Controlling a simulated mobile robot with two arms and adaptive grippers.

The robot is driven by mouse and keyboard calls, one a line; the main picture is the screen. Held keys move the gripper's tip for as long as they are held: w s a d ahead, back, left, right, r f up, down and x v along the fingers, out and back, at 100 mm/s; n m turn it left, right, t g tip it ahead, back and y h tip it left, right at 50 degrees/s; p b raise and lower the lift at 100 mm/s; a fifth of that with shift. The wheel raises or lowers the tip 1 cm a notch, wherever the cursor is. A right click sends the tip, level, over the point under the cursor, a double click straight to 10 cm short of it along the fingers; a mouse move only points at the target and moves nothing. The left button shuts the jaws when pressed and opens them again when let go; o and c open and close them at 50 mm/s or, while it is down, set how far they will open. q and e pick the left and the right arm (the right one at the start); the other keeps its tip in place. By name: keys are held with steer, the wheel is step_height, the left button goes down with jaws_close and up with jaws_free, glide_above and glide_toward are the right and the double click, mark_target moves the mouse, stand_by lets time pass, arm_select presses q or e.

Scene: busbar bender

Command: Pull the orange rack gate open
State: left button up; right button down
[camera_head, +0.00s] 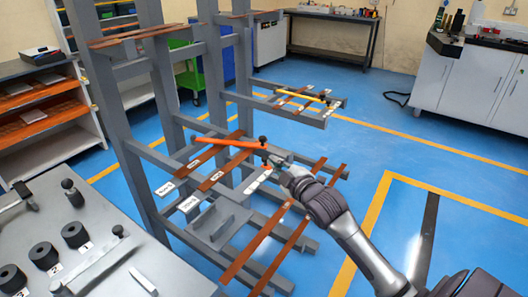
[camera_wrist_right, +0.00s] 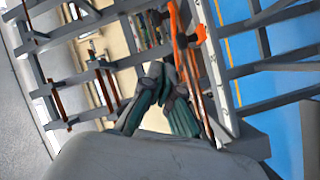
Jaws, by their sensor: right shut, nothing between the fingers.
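The orange rack gate (camera_head: 232,143) is a long bar lying across the front of the grey rack, with a black knob near its right end. My right gripper (camera_head: 278,160) reaches in from the lower right and is just beside that end of the bar. Its fingers are shut and empty. In the right wrist view the shut fingers (camera_wrist_right: 160,72) show at the middle, beside the orange gate (camera_wrist_right: 177,40). I cannot tell whether they touch it. My left gripper is not in view.
Copper strips (camera_head: 262,246) with white labels lie on the rack's grey arms. A second gate, yellow (camera_head: 304,92), spans the rear rack arms. A grey bench (camera_head: 85,235) with black rollers stands at the lower left. Blue floor is clear at right, before white cabinets (camera_head: 465,80).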

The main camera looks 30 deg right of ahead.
steer(key=a+n, duration=0.1)
steer(key=n, duration=0.2)
steer(key=n+h, duration=0.1)
steer(key=n, duration=0.1)
glide_toward(264, 144)
steer(key=w+a+r, duration=0.3)
steer(key=w+a, duration=0.1)
steer(key=w, duration=0.1)
steer(key=shift+w+d+f+g, duration=0.2)
steer(key=shift+w+d+f, duration=0.1)
steer(key=shift+d, duration=0.2)
steer(key=shift+w+d+f+g, duration=0.2)
steer(key=shift+w+d, duration=0.05)
steer(key=shift+d, duration=0.25)
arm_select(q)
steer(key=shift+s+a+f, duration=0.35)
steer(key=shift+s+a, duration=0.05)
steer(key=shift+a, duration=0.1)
arm_select(e)
steer(key=shift+w+d+f, duration=0.1)
steer(key=shift+w+d, duration=0.25)
steer(key=shift+d, duration=0.15)
